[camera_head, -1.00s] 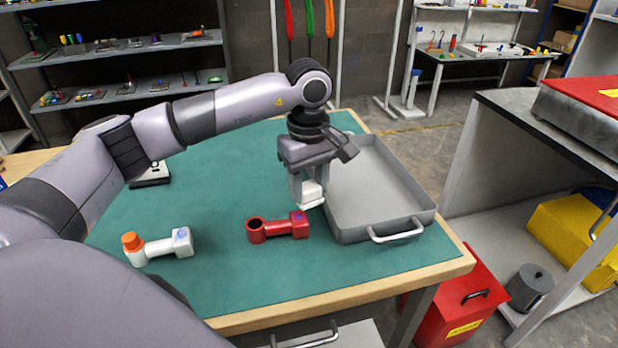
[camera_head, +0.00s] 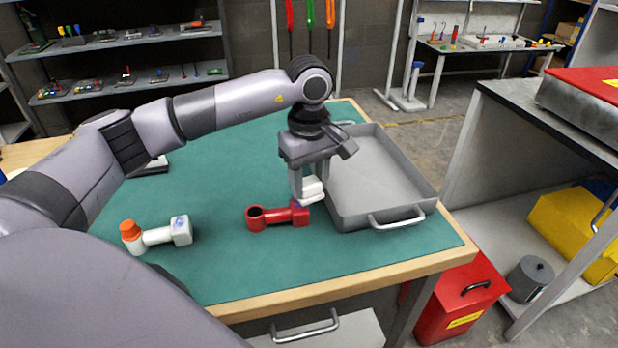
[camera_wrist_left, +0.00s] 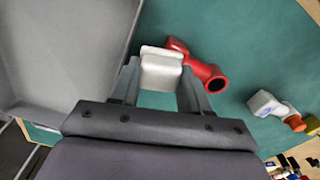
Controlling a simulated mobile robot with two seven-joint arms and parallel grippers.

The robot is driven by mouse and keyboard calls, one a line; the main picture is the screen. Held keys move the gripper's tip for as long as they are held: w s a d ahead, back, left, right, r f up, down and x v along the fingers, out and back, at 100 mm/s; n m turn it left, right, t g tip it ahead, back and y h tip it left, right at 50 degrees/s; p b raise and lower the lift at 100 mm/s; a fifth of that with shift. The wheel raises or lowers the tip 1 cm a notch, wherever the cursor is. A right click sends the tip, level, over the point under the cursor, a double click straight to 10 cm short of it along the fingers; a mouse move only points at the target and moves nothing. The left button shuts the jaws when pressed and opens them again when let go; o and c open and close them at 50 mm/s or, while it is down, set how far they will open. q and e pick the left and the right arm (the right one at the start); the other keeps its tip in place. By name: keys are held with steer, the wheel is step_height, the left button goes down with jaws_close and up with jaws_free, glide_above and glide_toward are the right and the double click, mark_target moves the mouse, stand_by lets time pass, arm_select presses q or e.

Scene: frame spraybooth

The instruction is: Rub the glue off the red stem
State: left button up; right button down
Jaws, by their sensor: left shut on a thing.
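The red stem (camera_head: 278,217) lies on the green mat, its round open end to the left and its square end to the right. My left gripper (camera_head: 308,190) is shut on a white block (camera_head: 312,188), right at the stem's square end. A little purple glue (camera_head: 299,203) shows at the block's lower edge; the rest of that face is hidden. In the left wrist view the white block (camera_wrist_left: 161,70) sits between my fingers and covers part of the red stem (camera_wrist_left: 205,72). I cannot tell whether block and stem touch. My right gripper is not in view.
A grey tray (camera_head: 345,212) stands close to the right of my left gripper. A white stem (camera_head: 160,237) with an orange cap (camera_head: 130,231) and a bluish patch lies to the left. The green mat in front of the red stem is clear.

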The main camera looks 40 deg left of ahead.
arm_select(q)
steer(key=shift+f+b, duration=0.65)
steer(key=shift+f, duration=0.25)
steer(key=shift+s+a, duration=0.1)
steer(key=shift+s+a+r, duration=0.1)
steer(key=shift+s+a, duration=1.2)
steer(key=shift+s, duration=0.05)
steer(key=shift+f+b, duration=0.2)
steer(key=shift+b, duration=0.2)
steer(key=shift+w+d+f, duration=0.2)
steer(key=shift+w+d, duration=1.15)
steer(key=shift+d, duration=0.1)
steer(key=shift+r, duration=0.1)
steer(key=shift+w+r+p, duration=0.1)
steer(key=shift+r+p, duration=1.9)
steer(key=shift+r, duration=1.05)
steer(key=shift+r, duration=0.1)
